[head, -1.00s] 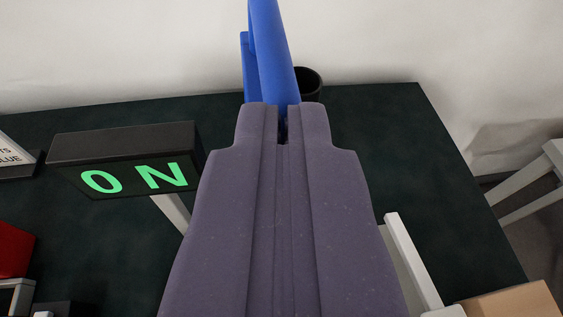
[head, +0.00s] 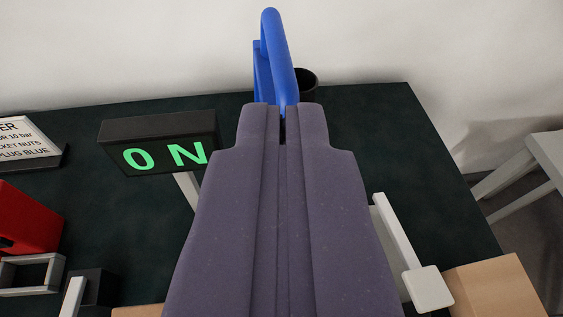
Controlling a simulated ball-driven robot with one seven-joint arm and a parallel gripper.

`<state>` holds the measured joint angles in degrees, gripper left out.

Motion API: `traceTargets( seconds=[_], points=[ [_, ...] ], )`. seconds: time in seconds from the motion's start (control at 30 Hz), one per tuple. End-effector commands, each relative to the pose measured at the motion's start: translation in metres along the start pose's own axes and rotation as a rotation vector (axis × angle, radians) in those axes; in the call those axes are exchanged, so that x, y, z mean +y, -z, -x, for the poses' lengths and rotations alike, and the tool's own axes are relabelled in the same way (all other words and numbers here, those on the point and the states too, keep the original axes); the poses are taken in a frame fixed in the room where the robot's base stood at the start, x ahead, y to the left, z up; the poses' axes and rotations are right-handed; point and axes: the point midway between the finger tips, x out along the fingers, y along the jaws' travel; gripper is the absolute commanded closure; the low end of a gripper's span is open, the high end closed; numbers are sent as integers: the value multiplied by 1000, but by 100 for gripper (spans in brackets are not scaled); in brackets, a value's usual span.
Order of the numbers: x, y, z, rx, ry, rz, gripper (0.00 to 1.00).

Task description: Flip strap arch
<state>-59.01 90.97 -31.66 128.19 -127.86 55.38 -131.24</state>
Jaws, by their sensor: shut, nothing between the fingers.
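A blue arch (head: 281,62), which I take to be the strap arch, stands upright just beyond the tips of my gripper (head: 284,112) in the head view. Its rounded top shows against the pale wall, and its lower end is hidden behind the fingertips. My gripper is shut with its two grey-purple fingers together and nothing between them. I cannot tell whether the tips touch the arch.
A black sign with green "ON" (head: 160,142) stands on a post left of my gripper. A dark cup (head: 307,84) is behind the arch. A printed plate (head: 25,140), red box (head: 25,218), white bracket (head: 428,290) and cardboard box (head: 497,287) are on the dark table (head: 380,130).

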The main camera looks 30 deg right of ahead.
Motion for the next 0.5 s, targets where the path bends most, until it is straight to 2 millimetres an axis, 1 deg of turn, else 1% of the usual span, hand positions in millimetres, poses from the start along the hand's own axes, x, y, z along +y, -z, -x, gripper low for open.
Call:
traceTargets(
  seconds=[0.03,0.1,0.23,0.3,0.4,0.5],
  points=[
    [-1,-2,11,-3,3,1,100],
    [-1,1,27,-3,2,1,100],
    [-1,7,52,-5,1,1,100],
    [-1,9,62,-5,1,2,100],
    [0,12,72,-5,0,2,100],
    [0,13,77,-6,0,2,100]
  ],
)
